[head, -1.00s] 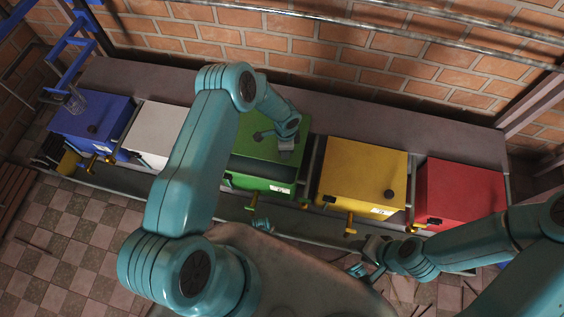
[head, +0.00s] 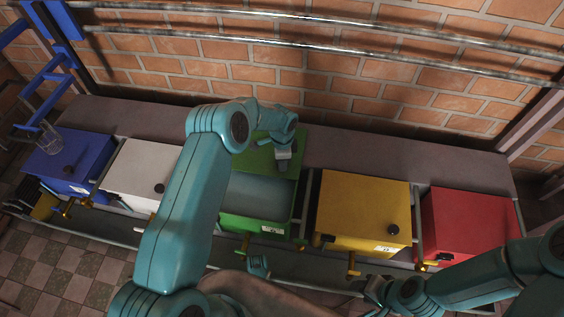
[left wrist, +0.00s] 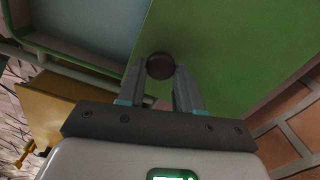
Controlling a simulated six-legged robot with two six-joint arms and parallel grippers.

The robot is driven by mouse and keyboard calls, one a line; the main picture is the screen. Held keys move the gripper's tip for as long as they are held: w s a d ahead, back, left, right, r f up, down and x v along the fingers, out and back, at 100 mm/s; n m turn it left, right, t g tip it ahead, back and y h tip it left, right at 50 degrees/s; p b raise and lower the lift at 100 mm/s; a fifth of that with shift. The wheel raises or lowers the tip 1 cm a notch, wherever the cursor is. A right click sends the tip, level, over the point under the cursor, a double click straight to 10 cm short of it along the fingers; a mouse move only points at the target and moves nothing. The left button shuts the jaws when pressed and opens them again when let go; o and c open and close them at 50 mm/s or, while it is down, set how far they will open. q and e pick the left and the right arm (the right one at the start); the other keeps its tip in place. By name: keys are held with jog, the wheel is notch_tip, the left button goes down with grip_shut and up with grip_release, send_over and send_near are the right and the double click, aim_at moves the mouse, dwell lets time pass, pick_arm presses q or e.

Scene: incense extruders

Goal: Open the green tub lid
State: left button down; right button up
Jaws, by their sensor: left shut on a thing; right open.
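The green tub (head: 237,222) stands in the middle of the row and is partly hidden behind my left arm. Its grey-blue inside is exposed at the front. The green lid (head: 256,163) is back toward the wall, off the front of the opening; I cannot tell whether it is tilted or slid. My left gripper (head: 284,155) is at the lid and is shut on its dark round knob (left wrist: 160,66), seen between the fingers in the left wrist view. The lid (left wrist: 230,50) also fills much of that view. My right gripper (head: 362,288) is open and empty, low in front of the yellow tub.
Closed blue (head: 66,163), white (head: 146,172), yellow (head: 363,212) and red (head: 470,227) tubs stand in the same row. A glass jar (head: 50,136) is on the blue one. A brick wall (head: 330,80) with metal pipes rises behind the ledge.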

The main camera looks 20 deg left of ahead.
pick_arm(q)
jog(key=shift+a, duration=0.1)
jog(key=c, duration=0.7)
grip_release()
jog(key=shift+c, duration=0.2)
